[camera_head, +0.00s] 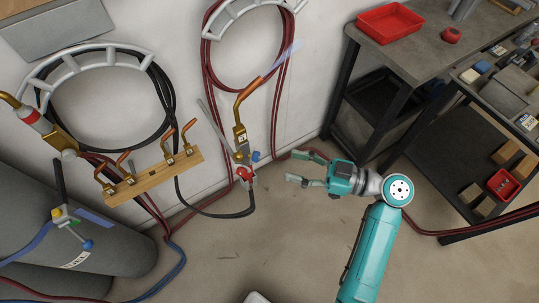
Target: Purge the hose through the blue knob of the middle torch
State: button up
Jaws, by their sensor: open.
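A brass torch (240,135) with a copper tip stands upright in front of the wall. It has a blue knob (255,156) on its right and a red knob (245,172) below. Another torch (61,139) with a red part is at the far left. A third torch-like fitting (64,215), with a blue knob (87,244), is by the grey cylinders. I cannot tell which one is the middle torch. My gripper (293,166) is open and empty, pointing left, just right of the upright torch's knobs and apart from them.
A wooden rack (150,183) with several copper tips is left of the upright torch. Coiled hoses hang on wall hooks (240,10), and hoses (213,214) trail over the floor. A workbench (425,50) with a red tray (390,22) is at right. The front floor is mostly clear.

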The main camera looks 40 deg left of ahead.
aim_at(259, 157)
jog(key=x, duration=0.9)
jog(key=shift+f, duration=0.1)
grip_shut()
